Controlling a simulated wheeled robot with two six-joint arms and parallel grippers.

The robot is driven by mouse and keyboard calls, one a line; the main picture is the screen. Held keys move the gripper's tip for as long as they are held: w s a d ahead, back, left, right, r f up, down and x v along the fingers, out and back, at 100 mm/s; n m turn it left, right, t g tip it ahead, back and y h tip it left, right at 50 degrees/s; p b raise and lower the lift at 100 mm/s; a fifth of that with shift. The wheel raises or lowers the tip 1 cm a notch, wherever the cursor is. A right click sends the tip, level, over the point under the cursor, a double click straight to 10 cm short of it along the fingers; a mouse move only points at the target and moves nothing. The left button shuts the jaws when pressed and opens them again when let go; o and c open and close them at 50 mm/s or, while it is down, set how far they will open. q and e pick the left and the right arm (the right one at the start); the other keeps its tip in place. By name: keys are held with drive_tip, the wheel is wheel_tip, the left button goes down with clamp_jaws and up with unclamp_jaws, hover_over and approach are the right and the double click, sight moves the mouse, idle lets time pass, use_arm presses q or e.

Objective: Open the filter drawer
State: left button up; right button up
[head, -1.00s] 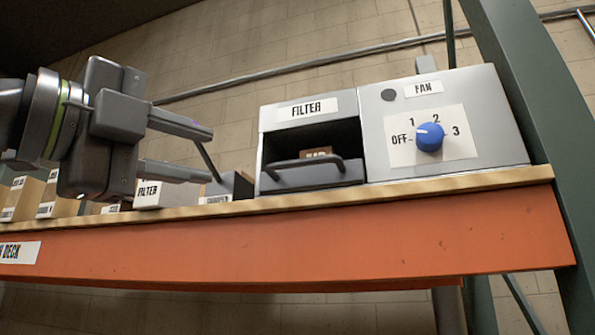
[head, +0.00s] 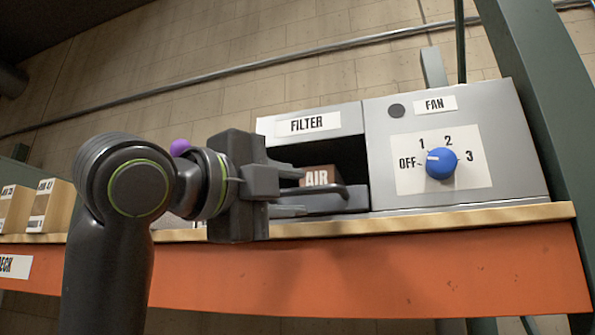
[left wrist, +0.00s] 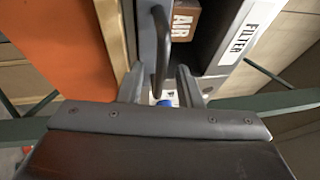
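The filter unit (head: 290,126) is a grey box with a FILTER label and a dark opening below it. The filter drawer (head: 335,203) sits low in the opening, with a dark bar handle (head: 335,189) across its front. The handle also shows in the left wrist view (left wrist: 161,45). A brown box marked AIR (head: 317,177) stands inside the drawer. My left gripper (head: 301,191) is open at the handle's left part, and its fingers (left wrist: 160,88) lie on either side of the bar in the left wrist view. Contact cannot be told. My right gripper is not in view.
The grey fan box (head: 500,150) with a blue knob (head: 441,163) stands right of the filter unit; its pointer is near OFF. Several brown boxes (head: 52,206) stand at the left on the wooden shelf (head: 470,217). An orange beam (head: 400,270) runs below. A green post (head: 545,100) is at the right.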

use_arm(q)
drive_tip(key=shift+p+x, duration=0.3)
drive_tip(key=shift+x, duration=0.75)
drive_tip(key=shift+a, duration=0.1)
drive_tip(key=shift+f, duration=0.1)
clamp_jaws()
